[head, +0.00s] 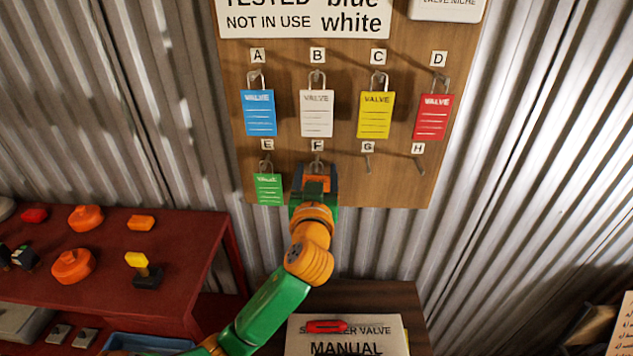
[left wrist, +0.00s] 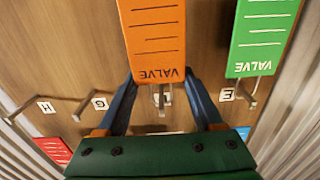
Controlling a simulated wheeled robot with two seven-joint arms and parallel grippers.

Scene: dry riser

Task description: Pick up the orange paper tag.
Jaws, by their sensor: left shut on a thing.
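The orange paper tag (head: 316,184) hangs at hook F in the lower row of the wooden board, mostly hidden by my gripper in the head view. In the left wrist view the orange tag (left wrist: 153,35) shows upside down, with "VALVE" printed near its hook end. My left gripper (head: 315,184) is at the tag, with its blue fingers along the tag's two side edges. In the left wrist view the gripper (left wrist: 160,77) is shut on the tag, close to hook F (left wrist: 161,100). My right gripper is not in view.
The green tag (head: 268,189) hangs close beside, on hook E. Blue, white, yellow and red tags hang above on A to D. Hooks G (head: 368,164) and H are bare. A red bench (head: 190,260) with parts stands left; a manual (head: 345,340) lies below.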

